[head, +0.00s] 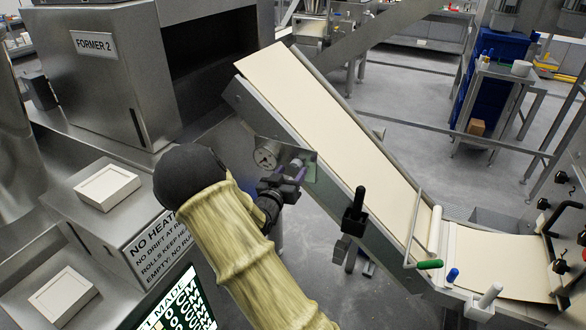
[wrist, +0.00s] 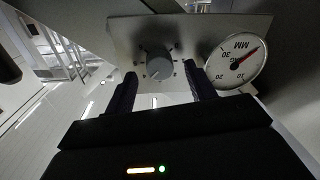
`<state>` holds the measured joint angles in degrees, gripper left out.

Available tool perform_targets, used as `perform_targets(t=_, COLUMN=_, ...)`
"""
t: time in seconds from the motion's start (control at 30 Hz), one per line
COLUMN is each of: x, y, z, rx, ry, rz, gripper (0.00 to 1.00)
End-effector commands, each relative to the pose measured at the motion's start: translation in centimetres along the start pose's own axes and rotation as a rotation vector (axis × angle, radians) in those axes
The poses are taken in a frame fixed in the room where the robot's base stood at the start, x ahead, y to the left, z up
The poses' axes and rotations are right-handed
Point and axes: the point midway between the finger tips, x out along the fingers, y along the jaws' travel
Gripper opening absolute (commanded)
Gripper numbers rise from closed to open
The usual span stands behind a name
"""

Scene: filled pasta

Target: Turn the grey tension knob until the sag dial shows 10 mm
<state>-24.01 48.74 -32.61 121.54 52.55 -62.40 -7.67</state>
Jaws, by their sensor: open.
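The grey tension knob (wrist: 158,65) sits on a metal plate (wrist: 120,38), with marks around it. It is also partly visible in the head view (head: 297,164). The sag dial (wrist: 237,62) is a round white gauge beside the knob, marked MM, and appears tilted in the wrist view. Its red needle points to the upper right there, away from the 20 and 30; I cannot read an exact value. The dial also shows in the head view (head: 267,155), too small to read. My gripper (wrist: 160,72) is open, its dark fingers on either side of the knob, with gaps visible.
A sloping conveyor (head: 340,125) carries a pale pasta sheet behind the plate. A black-handled lever (head: 355,203) stands to the right of my gripper. The FORMER 2 cabinet (head: 100,75) and a steel ledge with white blocks (head: 107,187) are on the left.

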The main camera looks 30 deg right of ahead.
Motion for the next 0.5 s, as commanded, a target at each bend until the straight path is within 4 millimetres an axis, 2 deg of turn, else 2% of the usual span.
perform_targets(t=0.17, x=1.6, y=0.0, z=-0.1, rx=0.0, ry=0.001, rz=0.0, gripper=0.55)
perform_targets(t=0.43, x=1.8, y=0.0, z=0.0, rx=0.0, ry=0.001, rz=-0.001, gripper=0.55)
perform_targets(t=0.47, x=1.8, y=0.0, z=0.0, rx=0.0, ry=0.001, rz=0.0, gripper=0.53)
perform_targets(t=0.5, x=1.8, y=0.0, z=0.0, rx=0.0, ry=0.001, rz=0.0, gripper=0.45)
